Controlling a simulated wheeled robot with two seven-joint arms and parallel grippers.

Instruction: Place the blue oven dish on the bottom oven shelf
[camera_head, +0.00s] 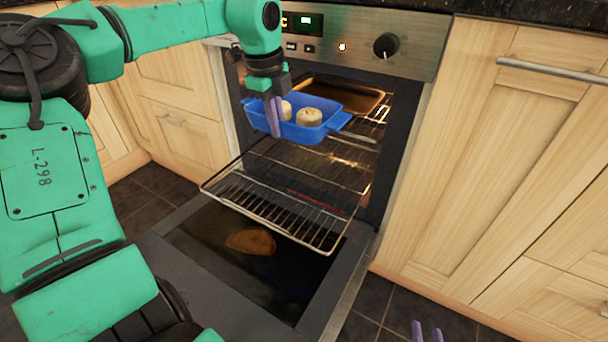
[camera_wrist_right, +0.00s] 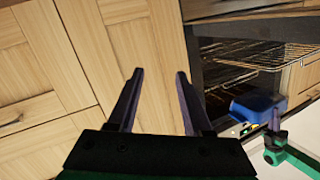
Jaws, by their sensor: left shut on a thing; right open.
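The blue oven dish (camera_head: 296,126) holds pale round food pieces (camera_head: 309,117) and is in the air in front of the oven opening. My left gripper (camera_head: 273,112) is shut on the dish's left side. The bottom oven shelf (camera_head: 290,208) is a wire rack pulled partly out, below the dish and above the open door. My right gripper (camera_head: 425,332) is open and empty low in front of the right cabinets; its fingers show in the right wrist view (camera_wrist_right: 158,88). The dish (camera_wrist_right: 257,105) and my left gripper (camera_wrist_right: 275,120) also show there.
A brown tray (camera_head: 345,96) sits on a higher level inside the lit oven. The oven door (camera_head: 205,240) is folded down, with a brownish patch or reflection on its glass. Wooden cabinets (camera_head: 490,150) flank the oven. The pulled-out rack is bare.

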